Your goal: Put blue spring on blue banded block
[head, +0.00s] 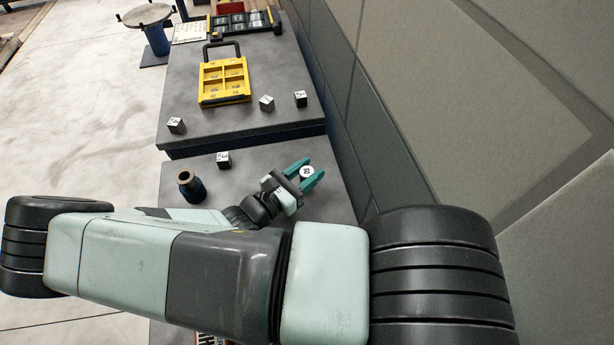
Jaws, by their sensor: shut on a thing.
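My gripper (306,173) has teal fingers and is shut on a small round thing (307,171) with a white face and dark marks. It is over the right part of the near grey bench. I cannot tell whether this is the blue spring; no blue shows on it. Small dark cubes with white, marked tops stand at the near bench's far edge (223,160) and on the far bench at left (176,126), middle (267,103) and right (301,98). Their band colours are too small to tell, so I cannot pick out the blue banded block.
A dark blue cylinder with a tan top (190,186) stands left of my gripper. A yellow compartment case (225,98) lies on the far bench (200,72), with a black tray (240,35) behind. A grey wall (385,110) runs along the right.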

